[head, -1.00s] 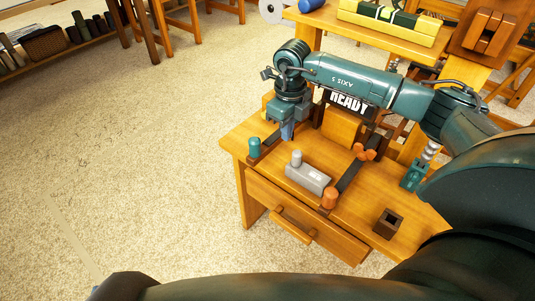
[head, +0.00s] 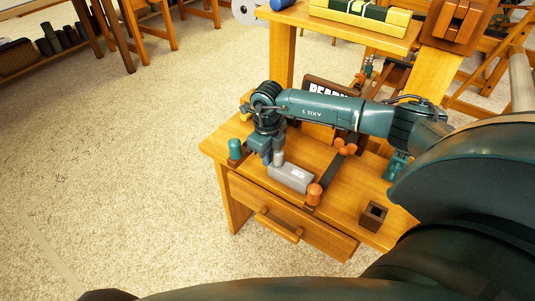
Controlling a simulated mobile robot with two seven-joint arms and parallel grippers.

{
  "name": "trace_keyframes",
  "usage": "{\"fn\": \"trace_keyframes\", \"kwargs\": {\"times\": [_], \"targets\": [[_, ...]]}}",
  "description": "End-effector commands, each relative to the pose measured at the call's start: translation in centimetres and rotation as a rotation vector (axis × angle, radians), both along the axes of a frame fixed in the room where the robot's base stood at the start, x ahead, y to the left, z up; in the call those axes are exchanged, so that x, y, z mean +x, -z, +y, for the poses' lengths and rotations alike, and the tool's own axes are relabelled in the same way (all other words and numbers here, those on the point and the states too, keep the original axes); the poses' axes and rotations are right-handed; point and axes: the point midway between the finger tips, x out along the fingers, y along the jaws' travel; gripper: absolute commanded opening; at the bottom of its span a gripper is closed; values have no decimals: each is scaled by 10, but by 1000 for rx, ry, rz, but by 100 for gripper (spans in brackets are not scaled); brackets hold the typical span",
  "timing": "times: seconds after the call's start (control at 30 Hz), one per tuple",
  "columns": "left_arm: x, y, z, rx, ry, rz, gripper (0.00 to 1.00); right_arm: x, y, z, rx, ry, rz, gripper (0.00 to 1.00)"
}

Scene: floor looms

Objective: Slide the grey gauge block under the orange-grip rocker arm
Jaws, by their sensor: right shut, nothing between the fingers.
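The grey gauge block (head: 291,178) lies on the wooden bench top, with a short grey peg (head: 278,157) standing at its left end. The orange-grip rocker arm (head: 330,172) is a dark bar whose orange grip (head: 314,194) is at its near end, just right of the block. The block is beside the bar, not visibly under it. My right gripper (head: 267,158) is shut and empty, pointing down close to the left of the peg. I cannot tell if it touches the block. My left gripper is out of view.
A teal grip (head: 235,149) stands at the bench's left edge. An orange knob (head: 345,147) sits at the bar's far end. A small dark square holder (head: 373,216) stands at the right. A sign (head: 328,88) is partly hidden behind my right arm.

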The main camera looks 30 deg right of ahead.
Motion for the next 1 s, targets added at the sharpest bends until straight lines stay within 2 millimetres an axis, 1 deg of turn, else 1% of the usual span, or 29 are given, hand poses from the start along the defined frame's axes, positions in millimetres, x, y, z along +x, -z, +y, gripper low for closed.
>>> {"fn": "trace_keyframes", "kwargs": {"times": [0.07, 0.17, 0.33, 0.4, 0.5, 0.6, 0.67, 0.9, 1.0], "targets": [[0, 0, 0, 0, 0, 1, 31, -1, 0, 0, 0, 0, 0, 0], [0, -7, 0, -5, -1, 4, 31, -10, -3, -5, -2, 1, 1, 0], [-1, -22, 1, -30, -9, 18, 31, -45, -4, -20, -3, 1, 5, 0], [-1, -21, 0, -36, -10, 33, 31, -58, -3, -25, -3, 1, 4, 0], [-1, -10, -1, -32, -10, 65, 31, -69, -2, -29, -2, 1, 1, 0], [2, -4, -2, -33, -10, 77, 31, -72, -1, -30, 0, 0, 0, 0], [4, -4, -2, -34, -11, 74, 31, -72, 0, -30, 0, 1, -1, 0], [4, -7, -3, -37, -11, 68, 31, -71, -1, -30, 0, 0, -1, 0], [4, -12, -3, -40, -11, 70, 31, -70, -8, -32, -1, 2, -1, 0]]}}
